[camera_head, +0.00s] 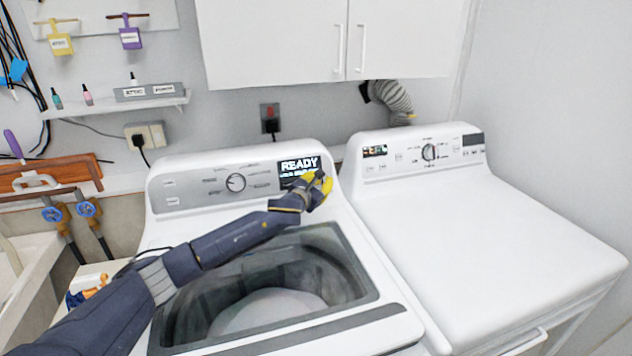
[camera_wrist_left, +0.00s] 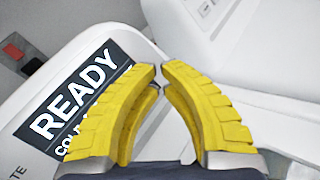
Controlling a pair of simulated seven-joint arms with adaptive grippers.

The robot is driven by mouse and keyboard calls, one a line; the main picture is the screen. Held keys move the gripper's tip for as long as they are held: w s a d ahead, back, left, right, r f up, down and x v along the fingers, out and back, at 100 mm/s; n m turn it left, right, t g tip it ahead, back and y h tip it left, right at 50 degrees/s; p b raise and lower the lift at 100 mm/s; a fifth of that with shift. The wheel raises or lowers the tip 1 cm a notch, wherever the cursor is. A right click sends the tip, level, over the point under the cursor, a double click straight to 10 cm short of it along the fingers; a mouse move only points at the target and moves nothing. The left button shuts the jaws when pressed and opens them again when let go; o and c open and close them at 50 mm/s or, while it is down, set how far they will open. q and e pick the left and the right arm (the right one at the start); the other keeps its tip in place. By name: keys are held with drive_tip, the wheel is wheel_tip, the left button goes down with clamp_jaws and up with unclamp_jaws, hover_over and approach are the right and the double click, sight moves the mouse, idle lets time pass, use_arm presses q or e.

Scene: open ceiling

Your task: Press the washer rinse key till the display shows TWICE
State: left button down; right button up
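The washer (camera_head: 215,165) is white with a grey control panel. Its display (camera_head: 299,167) reads READY in large letters, with a smaller line below partly covered by my gripper. In the left wrist view the display (camera_wrist_left: 75,88) again reads READY, with the second line half hidden behind a yellow finger. My left gripper (camera_head: 322,182) is at the panel's right end, just in front of the display's lower right. Its yellow fingertips (camera_wrist_left: 160,75) are close together with little or no gap, and nothing shows between them. I cannot make out the rinse key. My right gripper is not in view.
The washer's glass lid (camera_head: 345,262) lies below my left arm. A white dryer (camera_head: 490,225) with its own panel stands to the right. White cabinets (camera_head: 280,45) hang above. A sink (camera_head: 22,270) is at the left, near blue valves (camera_head: 87,208).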

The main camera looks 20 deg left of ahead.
use_arm(q)
drive_tip(key=shift+w+a, duration=0.1)
idle(1.3)
drive_tip(key=shift+w+a+f, duration=0.1)
drive_tip(key=shift+w+a, duration=0.05)
drive_tip(key=shift+w, duration=0.1)
drive_tip(key=shift+w+a+f, duration=0.15)
drive_tip(key=shift+w+f, duration=0.05)
drive_tip(key=shift+w, duration=0.05)
idle(0.8)
drive_tip(key=shift+s, duration=0.1)
idle(0.4)
drive_tip(key=shift+s+d+r, duration=0.3)
drive_tip(key=shift+s+d, duration=0.05)
drive_tip(key=shift+s, duration=0.15)
drive_tip(key=shift+s+d, duration=0.1)
drive_tip(key=shift+s+d+r, duration=0.3)
drive_tip(key=shift+s+d, duration=0.1)
drive_tip(key=shift+s, duration=0.25)
drive_tip(key=shift+s+d+r, duration=0.25)
drive_tip(key=shift+s+d, duration=0.2)
drive_tip(key=shift+s, duration=0.15)
drive_tip(key=shift+s+d+r, duration=0.3)
drive_tip(key=shift+s+d, duration=0.1)
drive_tip(key=shift+s, duration=0.25)
